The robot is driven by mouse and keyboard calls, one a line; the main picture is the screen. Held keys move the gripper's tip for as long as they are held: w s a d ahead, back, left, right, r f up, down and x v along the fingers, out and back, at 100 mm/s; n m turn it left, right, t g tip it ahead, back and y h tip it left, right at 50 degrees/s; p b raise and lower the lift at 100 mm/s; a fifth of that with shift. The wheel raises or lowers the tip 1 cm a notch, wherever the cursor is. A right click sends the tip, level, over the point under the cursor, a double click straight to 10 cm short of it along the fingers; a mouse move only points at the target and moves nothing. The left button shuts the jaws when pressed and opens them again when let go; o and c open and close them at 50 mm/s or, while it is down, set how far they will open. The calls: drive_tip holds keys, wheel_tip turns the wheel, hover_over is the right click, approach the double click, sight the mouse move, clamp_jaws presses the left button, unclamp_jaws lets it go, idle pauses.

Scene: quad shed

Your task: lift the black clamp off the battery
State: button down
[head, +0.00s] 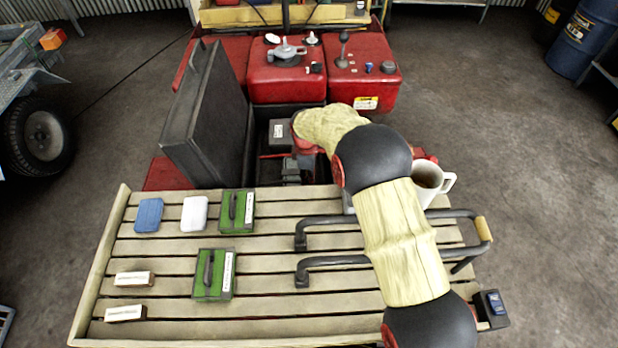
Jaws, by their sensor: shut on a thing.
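The battery (278,134) is a dark box with a white label, down in the open bay of the red quad. My arm reaches over the slatted rack into this bay. My gripper (303,160) is low in the bay at the battery's near right side, small and partly covered by my own wrist. It is shut on the black clamp, which I can barely make out among the dark parts there. I cannot tell whether the clamp still touches the battery.
A dark raised seat or lid (203,115) stands tilted left of the bay. A mug (428,180) stands close right of my arm. The slatted rack (170,262) holds green cases, small blocks and bent black handles (385,218).

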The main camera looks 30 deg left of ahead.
drive_tip(key=s+a+r+t+h+p, duration=0.2)
drive_tip(key=r+p, duration=0.5)
drive_tip(key=r, duration=0.4)
drive_tip(key=s+a+h, duration=0.1)
drive_tip(key=a+h, duration=0.1)
drive_tip(key=a, duration=0.1)
drive_tip(key=shift+a+h+p, duration=0.3)
drive_tip(key=shift+p, duration=0.05)
drive_tip(key=shift+s, duration=0.1)
drive_tip(key=c, duration=2)
unclamp_jaws()
drive_tip(key=shift+a+f, duration=0.1)
drive_tip(key=shift+o, duration=0.9)
drive_tip(key=shift+s+a, duration=0.15)
wheel_tip(320, 180, up, 11)
hover_over(290, 181)
drive_tip(key=s+a, duration=0.3)
drive_tip(key=a, duration=0.2)
drive_tip(key=shift+s+d+f, duration=0.15)
drive_tip(key=shift+d, duration=0.05)
